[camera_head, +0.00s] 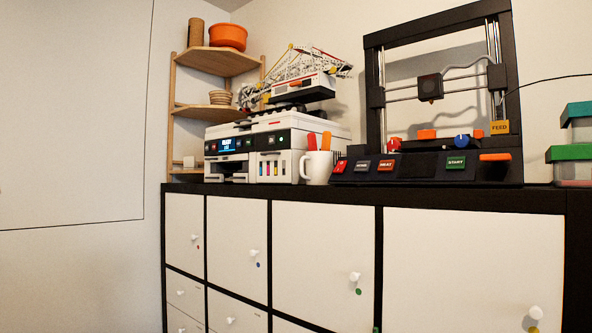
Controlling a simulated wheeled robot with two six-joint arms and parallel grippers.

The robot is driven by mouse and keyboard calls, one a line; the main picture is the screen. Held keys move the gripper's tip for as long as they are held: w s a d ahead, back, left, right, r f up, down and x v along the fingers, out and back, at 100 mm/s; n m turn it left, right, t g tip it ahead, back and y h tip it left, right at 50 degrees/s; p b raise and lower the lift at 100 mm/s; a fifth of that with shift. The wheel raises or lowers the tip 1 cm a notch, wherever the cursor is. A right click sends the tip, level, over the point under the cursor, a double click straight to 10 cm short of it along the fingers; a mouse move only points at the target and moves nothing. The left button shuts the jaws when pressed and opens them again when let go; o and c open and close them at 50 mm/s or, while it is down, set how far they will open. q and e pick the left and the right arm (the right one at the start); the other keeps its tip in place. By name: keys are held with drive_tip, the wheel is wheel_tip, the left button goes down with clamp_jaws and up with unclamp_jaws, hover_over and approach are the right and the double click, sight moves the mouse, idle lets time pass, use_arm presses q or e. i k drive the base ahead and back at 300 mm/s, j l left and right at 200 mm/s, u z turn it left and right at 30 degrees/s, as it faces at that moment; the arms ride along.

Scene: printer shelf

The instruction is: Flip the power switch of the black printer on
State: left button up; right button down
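The black printer (425,172) is an open-frame machine standing on top of the dark-edged cabinet, right of centre. Its front panel carries a red switch-like part (340,167) at the left end, a grey button (362,166), a red "HEAT" button (386,165) and a green "START" button (456,163). An orange part (495,157) sits at the panel's right end. A red knob (393,145) and a blue knob (461,142) are above the panel. I cannot tell for certain which part is the power switch or its position. Neither gripper is in view.
A white mug (316,169) with orange-handled items stands close left of the black printer. A white printer (250,155) with a model on top is further left. Green-lidded boxes (574,153) stand at right. The cabinet (325,235) has white doors with knobs.

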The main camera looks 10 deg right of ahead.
sight(339, 168)
drive_tip(key=i+j, duration=0.25)
drive_tip(key=i, duration=0.25)
drive_tip(key=i+j, duration=0.3)
drive_tip(key=i, duration=0.2)
drive_tip(key=u, duration=0.05)
